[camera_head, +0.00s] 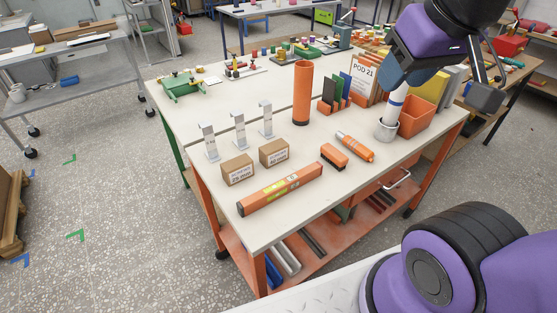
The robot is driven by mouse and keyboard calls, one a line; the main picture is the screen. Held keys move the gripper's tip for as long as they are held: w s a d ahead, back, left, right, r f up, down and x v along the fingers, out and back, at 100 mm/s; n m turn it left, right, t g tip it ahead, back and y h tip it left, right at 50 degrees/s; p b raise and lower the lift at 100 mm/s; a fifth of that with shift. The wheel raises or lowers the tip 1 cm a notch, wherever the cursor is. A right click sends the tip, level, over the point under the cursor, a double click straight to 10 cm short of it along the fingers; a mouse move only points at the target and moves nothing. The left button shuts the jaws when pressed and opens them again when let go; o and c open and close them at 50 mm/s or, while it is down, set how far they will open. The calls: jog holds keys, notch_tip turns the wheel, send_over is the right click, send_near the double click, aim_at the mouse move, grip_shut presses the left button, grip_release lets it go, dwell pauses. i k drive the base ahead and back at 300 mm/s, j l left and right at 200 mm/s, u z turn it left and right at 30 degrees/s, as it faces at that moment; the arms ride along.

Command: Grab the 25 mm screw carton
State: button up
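Two small brown cardboard cartons with white labels stand on the near workbench. The left carton (238,170) has a label that seems to read 25 mm. The other carton (274,153) stands just behind it to the right, and its label seems to read 40 mm. Both are upright and uncovered. My gripper (400,76) is at the upper right, over the bench's right side and well away from both cartons. Its fingers are not clear, so I cannot tell whether it is open or shut.
An orange level-like box (281,188) lies before the cartons. Grey-white stands (239,131) rise behind them.

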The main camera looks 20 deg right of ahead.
aim_at(238, 169)
jog(key=i+j+z, duration=0.2)
jog(key=j, duration=0.4)
jog(key=j+z, duration=0.2)
jog(key=j, duration=0.35)
jog(key=i+j+z, duration=0.25)
jog(key=j, duration=0.4)
jog(key=k, duration=0.1)
